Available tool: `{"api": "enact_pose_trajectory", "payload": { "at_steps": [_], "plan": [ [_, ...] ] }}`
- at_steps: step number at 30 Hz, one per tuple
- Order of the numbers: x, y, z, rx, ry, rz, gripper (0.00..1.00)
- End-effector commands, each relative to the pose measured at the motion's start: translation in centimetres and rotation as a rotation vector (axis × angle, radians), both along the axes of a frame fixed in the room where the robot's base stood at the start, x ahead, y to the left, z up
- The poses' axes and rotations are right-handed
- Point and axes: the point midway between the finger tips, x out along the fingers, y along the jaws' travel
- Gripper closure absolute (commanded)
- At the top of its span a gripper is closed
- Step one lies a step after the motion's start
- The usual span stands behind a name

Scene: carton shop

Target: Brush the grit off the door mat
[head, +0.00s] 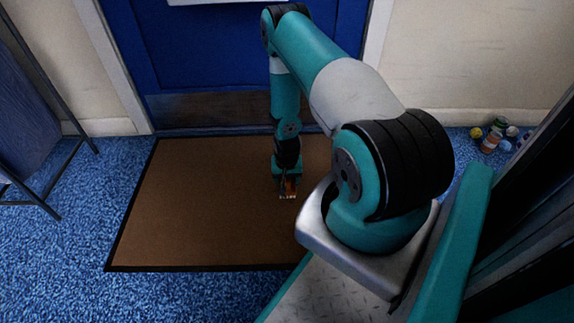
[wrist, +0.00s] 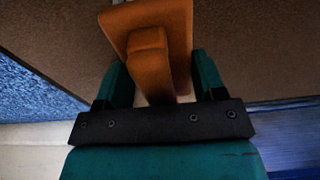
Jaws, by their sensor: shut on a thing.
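The brown door mat (head: 190,205) with a black edge lies on the blue carpet in front of the blue door. It also fills much of the wrist view (wrist: 235,50). My gripper (head: 288,184) is low over the right-hand half of the mat. In the wrist view my gripper (wrist: 158,85) is shut on the orange handle of a brush (wrist: 150,45). The brush (head: 289,187) shows small in the head view, at or just above the mat; whether it touches is unclear. No grit can be made out on the mat. My arm hides the mat's right part.
The blue door (head: 200,50) and pale walls close off the back. A dark metal frame (head: 50,90) with a blue panel stands at the left. Blue carpet (head: 180,298) in front is clear.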

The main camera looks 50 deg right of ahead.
Motion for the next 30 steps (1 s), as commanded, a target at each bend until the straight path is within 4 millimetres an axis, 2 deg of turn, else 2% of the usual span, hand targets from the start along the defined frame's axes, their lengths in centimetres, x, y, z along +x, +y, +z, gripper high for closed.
{"api": "enact_pose_trajectory", "payload": {
  "at_steps": [1,10,25,28,30],
  "plan": [
    [0.1,0.0,0.9,0.0,0.0,0.001,0.62],
    [0.2,0.4,3.5,0.0,0.0,0.007,0.62],
    [0.6,0.6,4.3,-0.001,-0.002,0.018,0.62],
    [1.7,1.3,6.6,-0.003,-0.005,0.059,0.62],
    [3.0,2.2,9.4,-0.003,-0.007,0.112,0.62]
  ]
}}
